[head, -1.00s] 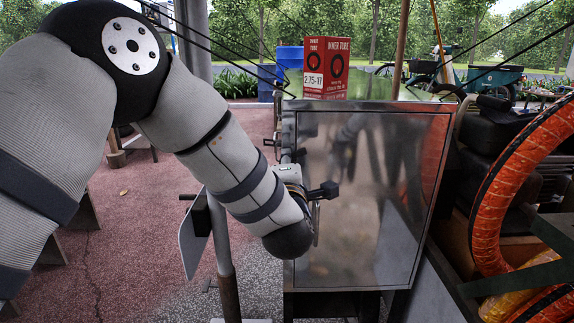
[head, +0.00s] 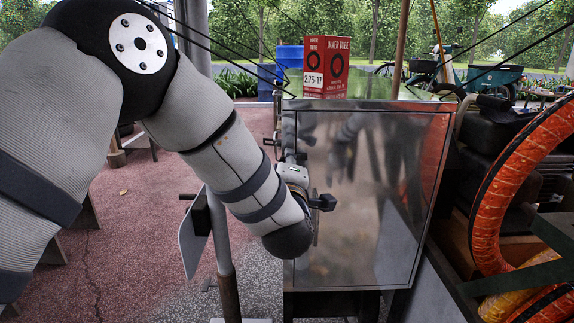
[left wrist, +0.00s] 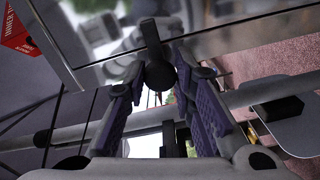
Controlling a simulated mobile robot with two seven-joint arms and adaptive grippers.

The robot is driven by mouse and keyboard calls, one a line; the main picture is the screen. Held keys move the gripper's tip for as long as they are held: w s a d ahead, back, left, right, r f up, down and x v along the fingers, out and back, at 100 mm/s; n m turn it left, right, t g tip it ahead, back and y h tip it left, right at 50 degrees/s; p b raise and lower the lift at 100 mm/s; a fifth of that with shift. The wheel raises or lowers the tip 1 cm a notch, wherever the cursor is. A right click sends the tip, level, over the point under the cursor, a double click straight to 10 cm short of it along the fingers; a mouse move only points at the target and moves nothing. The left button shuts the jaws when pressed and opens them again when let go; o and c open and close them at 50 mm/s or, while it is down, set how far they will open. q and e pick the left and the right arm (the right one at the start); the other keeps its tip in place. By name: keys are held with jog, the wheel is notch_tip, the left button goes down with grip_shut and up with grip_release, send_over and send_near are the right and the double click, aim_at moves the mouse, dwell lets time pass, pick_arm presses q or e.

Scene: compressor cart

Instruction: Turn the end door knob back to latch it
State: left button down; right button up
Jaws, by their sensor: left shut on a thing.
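The end door knob (left wrist: 158,68) is a dark, rounded handle at the edge of a shiny metal panel in the left wrist view. My left gripper (left wrist: 160,82) has its purple-padded fingers on either side of the knob and is shut on it. In the head view, my left gripper (head: 287,152) is small at the left edge of the metal cabinet (head: 370,200), beyond my bent wrist. My right gripper is not in view.
A red inner tube box (head: 328,68) stands on the cabinet top. An orange wrapped hose (head: 500,200) coils at the right. A grey post with a pale plate (head: 194,240) stands close to my left arm. Open paving lies at the left.

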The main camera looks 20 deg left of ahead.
pick_arm(q)
jog(key=c, duration=1.3)
grip_release()
jog(key=shift+c, duration=0.2)
